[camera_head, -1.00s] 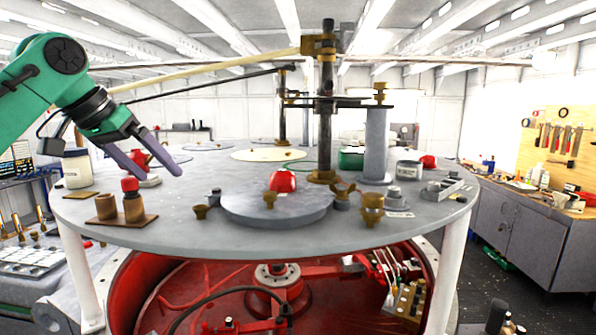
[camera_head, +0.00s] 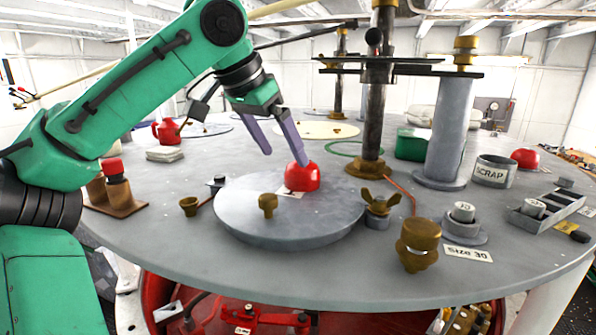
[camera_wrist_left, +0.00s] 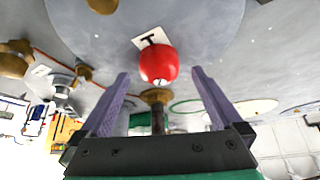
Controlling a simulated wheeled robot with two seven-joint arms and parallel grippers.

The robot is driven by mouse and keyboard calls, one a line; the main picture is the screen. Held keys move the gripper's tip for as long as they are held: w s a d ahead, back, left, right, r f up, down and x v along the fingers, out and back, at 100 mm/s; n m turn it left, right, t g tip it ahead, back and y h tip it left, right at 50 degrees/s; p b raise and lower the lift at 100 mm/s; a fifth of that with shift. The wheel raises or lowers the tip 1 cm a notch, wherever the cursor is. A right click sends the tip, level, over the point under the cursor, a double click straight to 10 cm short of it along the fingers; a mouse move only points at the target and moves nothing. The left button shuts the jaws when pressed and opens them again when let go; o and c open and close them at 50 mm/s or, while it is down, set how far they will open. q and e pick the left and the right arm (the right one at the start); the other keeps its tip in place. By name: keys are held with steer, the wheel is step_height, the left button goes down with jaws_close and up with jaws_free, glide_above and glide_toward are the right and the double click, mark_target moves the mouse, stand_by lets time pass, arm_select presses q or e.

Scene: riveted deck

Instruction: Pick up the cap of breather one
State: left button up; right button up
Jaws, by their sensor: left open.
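A red cap (camera_head: 302,177) sits on a round grey raised plate (camera_head: 250,218) on the tabletop, with a small white label beside it. I take it as the cap of breather one; the label's mark is hard to read in the head view. In the left wrist view the cap (camera_wrist_left: 158,64) lies in line with the gap between the fingers, next to the label (camera_wrist_left: 151,39). My left gripper (camera_head: 286,157) is open and empty. Its purple fingers point down just above and behind the cap; I cannot tell whether they touch it. My right gripper is not in view.
A brass knob (camera_head: 268,204) stands on the plate in front of the cap. A dark column (camera_head: 377,100) rises behind it, with a brass wing nut (camera_head: 380,203) at right. Another red dome (camera_head: 525,158) stands far right.

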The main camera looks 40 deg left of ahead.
mark_target(300, 170)
arm_select(q)
steer(key=w+f, duration=0.1)
steer(key=w+f+p, duration=0.1)
steer(key=w+f, duration=0.3)
steer(key=shift+w+d+f+p, duration=0.1)
steer(key=shift+w+d+p, duration=0.1)
steer(key=shift+d+p, duration=0.15)
steer(key=shift+f, duration=0.2)
steer(key=shift+s+a+r, duration=0.1)
steer(key=shift+s+a, duration=0.05)
steer(key=shift+s, duration=0.25)
steer(key=shift+c, duration=0.3)
steer(key=c, duration=1)
steer(key=shift+w, duration=0.15)
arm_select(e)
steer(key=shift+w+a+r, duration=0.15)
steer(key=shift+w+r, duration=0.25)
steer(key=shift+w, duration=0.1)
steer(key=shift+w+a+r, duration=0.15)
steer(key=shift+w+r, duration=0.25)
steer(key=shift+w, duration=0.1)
